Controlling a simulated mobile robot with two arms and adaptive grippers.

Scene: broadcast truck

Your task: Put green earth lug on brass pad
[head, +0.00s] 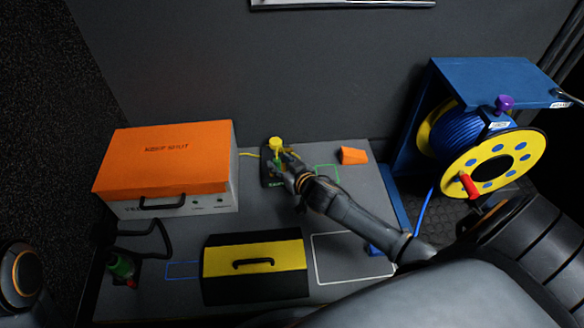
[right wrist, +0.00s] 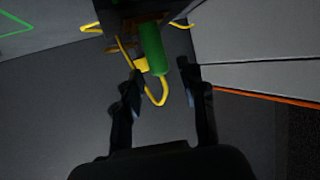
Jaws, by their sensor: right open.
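The green earth lug (right wrist: 153,48) shows in the right wrist view as a green cylinder with a yellow end and a looped yellow cable. In the head view its green part (head: 279,160) shows at the dark block at the back of the bench, partly covered by my gripper. My right gripper (right wrist: 162,70) is open, its fingertips either side of the lug's lower end; I cannot tell whether they touch it. In the head view my right gripper (head: 287,168) reaches the block from the right. I cannot make out the brass pad clearly.
An orange-lidded box (head: 165,158) stands left of the block. A black and yellow case (head: 254,268) stands in front. An orange wedge (head: 352,155) lies at the back right, with a blue-framed cable reel (head: 493,162) beyond. A green item (head: 122,267) is at front left.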

